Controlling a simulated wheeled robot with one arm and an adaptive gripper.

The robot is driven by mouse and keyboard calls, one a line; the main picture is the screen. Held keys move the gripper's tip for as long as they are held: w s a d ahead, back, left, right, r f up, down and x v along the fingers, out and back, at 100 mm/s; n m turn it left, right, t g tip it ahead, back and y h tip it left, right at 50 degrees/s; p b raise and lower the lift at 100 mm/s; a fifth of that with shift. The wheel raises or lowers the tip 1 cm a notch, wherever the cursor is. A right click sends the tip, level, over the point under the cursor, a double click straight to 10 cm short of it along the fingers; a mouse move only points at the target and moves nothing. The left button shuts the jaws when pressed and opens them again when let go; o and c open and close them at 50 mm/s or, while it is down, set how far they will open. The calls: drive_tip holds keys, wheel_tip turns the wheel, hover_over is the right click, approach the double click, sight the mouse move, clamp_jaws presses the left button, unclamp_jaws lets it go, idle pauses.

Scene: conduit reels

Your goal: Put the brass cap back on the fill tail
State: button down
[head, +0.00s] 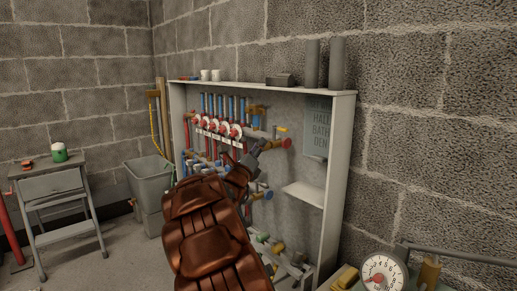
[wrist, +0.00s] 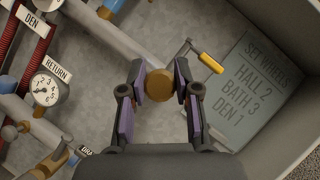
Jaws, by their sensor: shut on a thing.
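My gripper (wrist: 160,88) is shut on the round brass cap (wrist: 159,84), with one purple-padded finger on either side of it. In the wrist view a grey pipe (wrist: 105,36) runs from the upper left to behind the cap. It may be the fill tail, but its end is hidden, and I cannot tell whether the cap touches it. In the head view my gripper (head: 258,149) is at the manifold pipes inside the open cabinet, near its middle. I cannot make out the cap there.
A yellow-handled lever (wrist: 208,62) is close to the right finger. A sign (wrist: 250,85) is on the cabinet back. Gauges, including one (wrist: 46,88), and pipes crowd the left. The white cabinet (head: 341,150) has a side wall and small shelf (head: 305,194) at right. A grey bin (head: 150,180) stands left.

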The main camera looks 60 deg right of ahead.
idle(0.3)
drive_tip(key=c, duration=0.8)
unclamp_jaws()
drive_tip(key=shift+o, duration=0.2)
drive_tip(key=shift+a, duration=0.1)
drive_tip(key=v, duration=1.1)
drive_tip(key=shift+a+f, duration=0.25)
drive_tip(key=shift+a, duration=0.05)
drive_tip(key=shift+s, duration=0.1)
